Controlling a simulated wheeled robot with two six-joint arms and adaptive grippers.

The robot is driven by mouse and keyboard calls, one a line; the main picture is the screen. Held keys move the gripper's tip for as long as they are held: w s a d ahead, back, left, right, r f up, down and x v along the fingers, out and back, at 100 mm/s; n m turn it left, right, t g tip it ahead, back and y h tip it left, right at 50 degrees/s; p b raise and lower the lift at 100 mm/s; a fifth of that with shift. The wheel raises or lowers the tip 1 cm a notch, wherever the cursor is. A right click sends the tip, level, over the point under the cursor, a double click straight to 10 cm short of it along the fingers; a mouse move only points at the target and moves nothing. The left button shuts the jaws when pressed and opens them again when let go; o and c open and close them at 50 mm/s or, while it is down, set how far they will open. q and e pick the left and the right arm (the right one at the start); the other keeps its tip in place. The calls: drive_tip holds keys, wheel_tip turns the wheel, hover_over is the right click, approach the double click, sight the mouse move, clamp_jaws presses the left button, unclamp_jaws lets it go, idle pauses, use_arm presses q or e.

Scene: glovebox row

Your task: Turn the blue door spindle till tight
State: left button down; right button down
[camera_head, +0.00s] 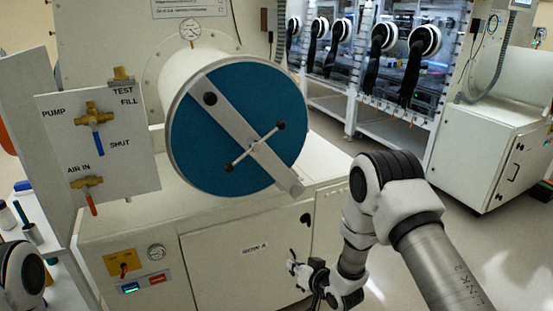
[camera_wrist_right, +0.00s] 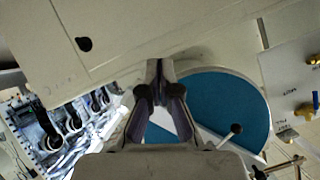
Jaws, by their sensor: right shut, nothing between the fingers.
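The blue door (camera_head: 212,146) is a round disc on the end of the white cylindrical chamber. A pale diagonal bar crosses it. The spindle (camera_head: 253,147) is a thin metal cross-handle with dark knobs, mounted on the bar near the door's middle. In the right wrist view the blue door (camera_wrist_right: 240,100) is partly hidden behind my gripper, and one spindle knob (camera_wrist_right: 236,129) shows. My right gripper (camera_head: 298,270) is below and right of the door, in front of the cabinet, apart from the spindle. Its fingers (camera_wrist_right: 158,78) are shut and empty. My left gripper is out of view.
A valve panel (camera_head: 125,150) with brass valves stands left of the door. The cabinet (camera_head: 240,262) with a switch and gauge is below. A gauge (camera_head: 190,29) tops the chamber. More glovebox ports (camera_head: 425,38) line the back. Floor is clear at right.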

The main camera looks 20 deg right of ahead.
drive_tip(key=n, duration=0.3)
wheel_tip(320, 180, up, 38)
drive_tip(key=f+n+t+h+p, duration=0.1)
drive_tip(key=n+t+h+p, duration=0.1)
drive_tip(key=n+t+p, duration=0.35)
hover_over(272, 131)
drive_tip(key=s+a, duration=0.3)
drive_tip(key=shift+n+g, duration=0.25)
drive_tip(key=shift+n, duration=0.2)
drive_tip(key=d+f+p, duration=0.2)
drive_tip(key=f, duration=0.1)
drive_tip(key=shift+w+d+f, duration=0.1)
drive_tip(key=shift+w+f, duration=0.05)
drive_tip(key=shift+w, duration=0.2)
drive_tip(key=shift+f, duration=0.1)
